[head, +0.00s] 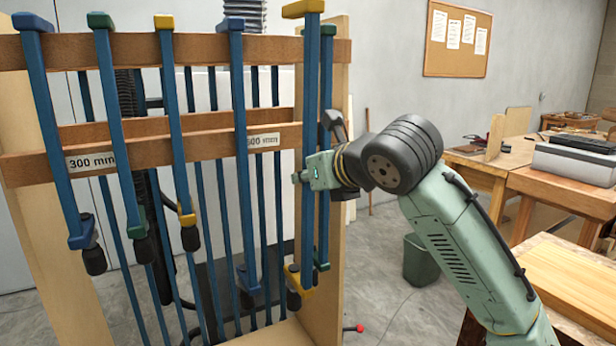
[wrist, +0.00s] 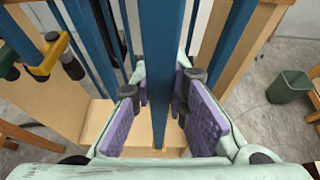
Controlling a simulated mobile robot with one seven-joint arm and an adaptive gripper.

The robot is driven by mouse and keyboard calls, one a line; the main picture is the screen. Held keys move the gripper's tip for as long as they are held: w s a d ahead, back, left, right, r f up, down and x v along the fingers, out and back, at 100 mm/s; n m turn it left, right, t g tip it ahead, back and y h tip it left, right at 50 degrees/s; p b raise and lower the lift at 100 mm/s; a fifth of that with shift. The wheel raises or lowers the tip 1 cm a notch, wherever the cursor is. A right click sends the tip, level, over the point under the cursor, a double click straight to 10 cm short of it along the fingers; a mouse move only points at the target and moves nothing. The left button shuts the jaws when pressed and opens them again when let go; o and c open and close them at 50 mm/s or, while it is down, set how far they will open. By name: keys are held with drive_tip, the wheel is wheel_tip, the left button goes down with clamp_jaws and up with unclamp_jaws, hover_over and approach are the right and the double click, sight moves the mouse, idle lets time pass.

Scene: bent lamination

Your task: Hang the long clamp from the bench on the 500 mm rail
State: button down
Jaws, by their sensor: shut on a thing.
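The long clamp has a blue bar (head: 311,95), a yellow top jaw (head: 303,9) and a yellow lower jaw (head: 296,280). It stands upright in front of the right end of the rack. My gripper (head: 306,178) is shut on its bar around mid-length; in the wrist view the bar (wrist: 159,60) passes between my purple finger pads (wrist: 160,120). The yellow top jaw is above the upper wooden rail (head: 272,48); I cannot tell whether it touches it. A label (head: 263,141) ending in "00 mm" on the lower rail is partly covered by a hanging clamp.
Several blue clamps with green, yellow or blue jaws (head: 172,110) hang along the rack, left of the held clamp. Another blue clamp (head: 327,85) is close behind it on the right. A "300 mm" label (head: 91,161) is at left. A green bin (head: 418,260) and workbenches (head: 565,180) stand at right.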

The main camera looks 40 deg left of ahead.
drive_tip(key=shift+w+a+r, duration=0.1)
drive_tip(key=shift+a+r, duration=0.1)
drive_tip(key=shift+w+a, duration=0.1)
drive_tip(key=shift+a, duration=0.05)
idle(0.4)
drive_tip(key=shift+w+a, duration=0.25)
drive_tip(key=shift+a, duration=0.4)
drive_tip(key=shift+w+a, duration=0.3)
drive_tip(key=shift+a, duration=0.35)
drive_tip(key=shift+w+a, duration=0.25)
drive_tip(key=shift+a, duration=0.4)
drive_tip(key=shift+w+a, duration=0.1)
drive_tip(key=shift+a, duration=0.1)
drive_tip(key=shift+w+a, duration=0.35)
drive_tip(key=shift+a, duration=0.45)
drive_tip(key=shift+w+a, duration=0.3)
drive_tip(key=shift+a, duration=0.45)
